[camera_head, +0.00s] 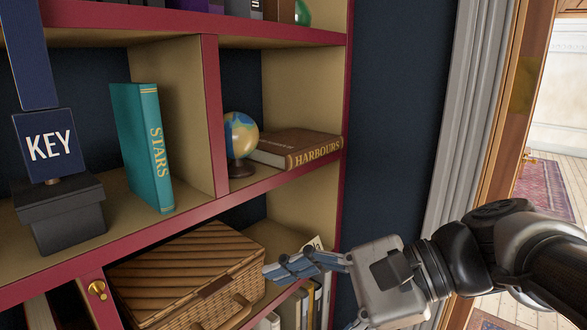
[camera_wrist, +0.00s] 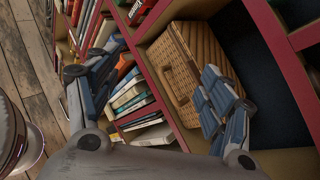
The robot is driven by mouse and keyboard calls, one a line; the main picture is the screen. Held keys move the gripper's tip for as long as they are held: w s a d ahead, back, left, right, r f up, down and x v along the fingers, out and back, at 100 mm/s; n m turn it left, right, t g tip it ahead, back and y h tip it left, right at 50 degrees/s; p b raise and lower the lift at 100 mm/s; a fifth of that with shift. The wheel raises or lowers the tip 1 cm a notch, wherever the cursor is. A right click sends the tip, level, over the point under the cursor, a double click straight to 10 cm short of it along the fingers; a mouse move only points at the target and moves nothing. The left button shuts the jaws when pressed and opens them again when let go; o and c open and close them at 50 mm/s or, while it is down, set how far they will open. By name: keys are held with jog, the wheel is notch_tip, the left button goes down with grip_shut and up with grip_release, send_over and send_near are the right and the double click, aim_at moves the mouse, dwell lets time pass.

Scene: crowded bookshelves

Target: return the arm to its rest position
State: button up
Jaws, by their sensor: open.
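My gripper (camera_head: 308,258) is at the lower right of the head view, in front of the lower shelf, just right of the wicker basket (camera_head: 185,275). In the wrist view my gripper (camera_wrist: 155,90) shows its two blue-grey fingers spread wide apart with nothing between them. The basket also shows in the wrist view (camera_wrist: 183,75), beyond the right finger. My arm (camera_head: 480,240) reaches in from the right edge of the head view.
The red-edged bookshelf (camera_head: 212,110) holds a teal STARS book (camera_head: 143,145), a KEY sign (camera_head: 48,145), a globe (camera_head: 240,135) and a brown HARBOURS book (camera_head: 295,147). Several books (camera_wrist: 130,95) stand close to my fingers. A doorway (camera_head: 550,150) opens at the right.

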jog(key=s+d+f+n+h+b, duration=0.2)
jog(key=s+f+n+h+b, duration=0.15)
jog(key=f, duration=0.65)
jog(key=s+d+f+n+h+b, duration=0.1)
jog(key=s+f+n+h+b, duration=0.15)
jog(key=f+b, duration=0.45)
jog(key=d+f+n+t+h+b, duration=0.1)
jog(key=d+f+n+h+b, duration=0.2)
jog(key=f, duration=0.5)
jog(key=s+d+f+n+t+h+b, duration=0.1)
jog(key=d+f+n+t+h+b, duration=0.1)
jog(key=d+f, duration=0.6)
jog(key=f+n+h+b, duration=0.1)
jog(key=n+b, duration=0.1)
jog(key=shift+s+d+f+n+h+b, duration=0.2)
jog(key=shift+s+n+h+b, duration=0.1)
jog(key=shift+n+h, duration=0.1)
